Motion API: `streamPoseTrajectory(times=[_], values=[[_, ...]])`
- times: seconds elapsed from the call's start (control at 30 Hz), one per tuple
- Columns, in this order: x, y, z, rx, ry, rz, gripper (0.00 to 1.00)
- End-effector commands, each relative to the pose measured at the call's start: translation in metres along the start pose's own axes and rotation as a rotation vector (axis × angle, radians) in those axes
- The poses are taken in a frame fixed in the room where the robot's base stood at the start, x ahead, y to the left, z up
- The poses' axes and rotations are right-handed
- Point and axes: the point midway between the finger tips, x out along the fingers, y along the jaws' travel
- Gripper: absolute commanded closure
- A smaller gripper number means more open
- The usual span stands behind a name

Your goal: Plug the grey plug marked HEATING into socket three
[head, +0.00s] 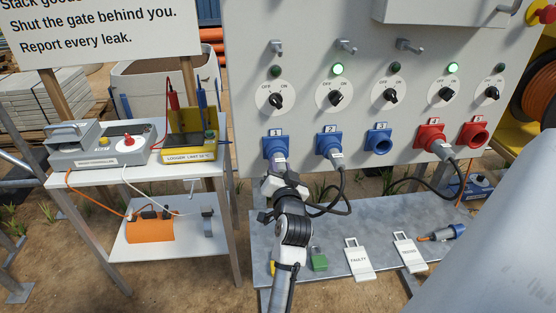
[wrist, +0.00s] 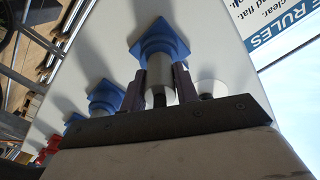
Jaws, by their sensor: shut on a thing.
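Socket three (head: 379,141) is blue and empty on the grey panel. My gripper (head: 279,172) is at blue socket one (head: 275,148), left of socket two (head: 329,145). In the wrist view my gripper (wrist: 161,82) is shut on a light grey plug (wrist: 159,80), one finger on each side. The plug's front meets the blue socket (wrist: 158,42); how deep it sits I cannot tell. No marking on it is readable. A second grey plug (head: 337,160) with a dark cable sits in socket two.
Red socket four (head: 430,137) holds a plug; the red socket (head: 474,133) beside it looks empty. Green lamps glow above sockets two and four.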

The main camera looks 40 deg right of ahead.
Motion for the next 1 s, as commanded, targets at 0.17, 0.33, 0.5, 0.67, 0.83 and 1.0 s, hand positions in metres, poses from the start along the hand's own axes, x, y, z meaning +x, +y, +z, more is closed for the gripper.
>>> streamPoseTrajectory(times=[0.17,0.33,0.5,0.67,0.83,1.0], values=[[0.0,0.0,0.0,0.0,0.0,0.0,1.0],[0.0,0.0,-0.001,0.0,0.001,0.0,1.0],[-0.002,0.0,-0.001,0.0,0.001,0.0,1.0],[-0.006,0.0,-0.001,0.0,0.001,0.0,1.0],[-0.009,0.0,0.0,0.0,0.0,0.0,1.0],[-0.012,0.0,0.0,-0.001,0.001,0.0,1.0]])
